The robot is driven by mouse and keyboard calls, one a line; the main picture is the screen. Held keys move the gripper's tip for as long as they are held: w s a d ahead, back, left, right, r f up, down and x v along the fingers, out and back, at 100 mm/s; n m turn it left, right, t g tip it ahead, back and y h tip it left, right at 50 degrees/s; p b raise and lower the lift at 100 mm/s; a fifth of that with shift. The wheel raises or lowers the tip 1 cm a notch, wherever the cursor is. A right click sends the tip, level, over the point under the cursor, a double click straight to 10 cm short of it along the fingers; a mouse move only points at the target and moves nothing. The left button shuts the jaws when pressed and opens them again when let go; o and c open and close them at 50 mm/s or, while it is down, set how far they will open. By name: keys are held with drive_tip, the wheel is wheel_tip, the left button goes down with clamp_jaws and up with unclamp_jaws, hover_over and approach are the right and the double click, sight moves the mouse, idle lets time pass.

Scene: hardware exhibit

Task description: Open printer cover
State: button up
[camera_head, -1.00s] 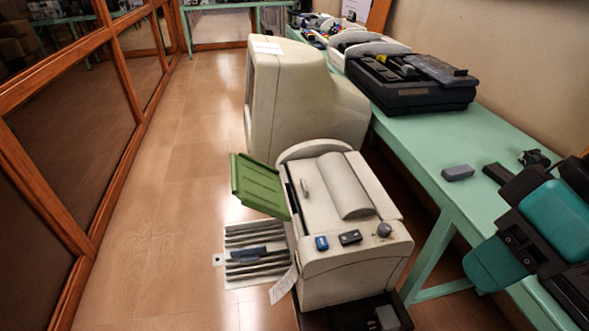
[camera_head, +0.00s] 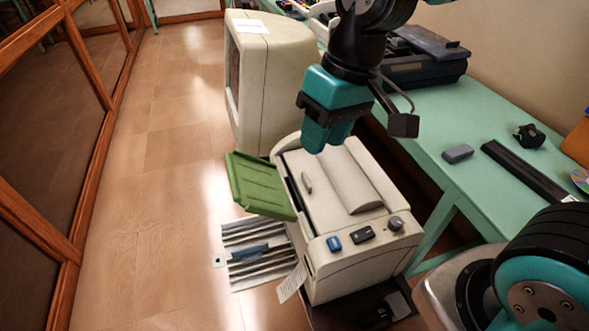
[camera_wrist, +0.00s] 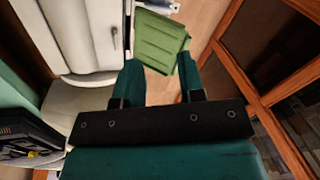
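The off-white printer (camera_head: 352,275) stands low beside the table, with its pale cover (camera_head: 325,197) lying shut on top. A small handle (camera_head: 307,182) sits on the cover's left part, and it also shows in the wrist view (camera_wrist: 114,38). A green tray (camera_head: 258,184) sticks out from the printer's left side; it is at the top middle of the wrist view (camera_wrist: 158,43). My gripper (camera_head: 328,146) hangs over the rear of the printer, apart from the handle. In the wrist view its two teal fingers (camera_wrist: 161,72) are spread with nothing between them.
A bulky beige monitor (camera_head: 258,85) stands behind the printer. The green table (camera_head: 490,120) on the right bears a dark machine (camera_head: 425,62), a grey block (camera_head: 458,153) and a black bar (camera_head: 530,172). A striped sheet (camera_head: 258,250) lies on the floor, which is clear further left.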

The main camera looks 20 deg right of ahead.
drive_tip(key=w+d+f+m+h+p, duration=0.1)
drive_tip(key=w+f+m+p, duration=0.15)
drive_tip(key=w, duration=0.65)
drive_tip(key=m+h, duration=0.2)
approach(306, 177)
wheel_tip(306, 177, down, 9)
drive_tip(key=p, duration=0.2)
drive_tip(key=shift+w+r+p, duration=0.1)
drive_tip(key=shift+r+p, duration=0.1)
drive_tip(key=shift+p, duration=0.2)
drive_tip(key=shift+f, duration=0.8)
drive_tip(key=shift+c, duration=0.4)
clamp_jaws()
